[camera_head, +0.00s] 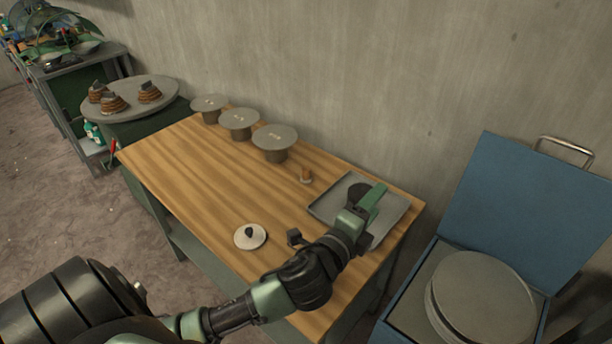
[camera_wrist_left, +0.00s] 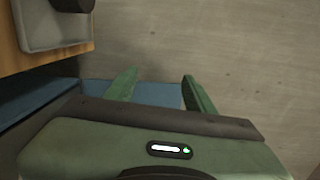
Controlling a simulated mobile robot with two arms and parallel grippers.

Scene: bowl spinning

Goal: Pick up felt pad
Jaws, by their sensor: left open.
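A dark round piece (camera_head: 358,191) lies in the grey tray (camera_head: 325,209) on the right end of the wooden table; it looks most like the felt pad, but I cannot be sure. A dark piece on the tray also shows at the top left of the left wrist view (camera_wrist_left: 72,5). My left gripper (camera_head: 375,196) is over the tray, just right of the dark piece in the head view, and hides part of the tray. In the wrist view my left gripper (camera_wrist_left: 157,84) has its two green fingers apart with nothing between them. My right gripper is not in view.
A white disc with a dark knob (camera_head: 250,237) and a small wooden peg (camera_head: 306,176) stand on the table (camera_head: 190,165). Several grey round stands (camera_head: 274,138) line the wall. An open blue case (camera_head: 520,200) with grey discs (camera_head: 482,290) is at right.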

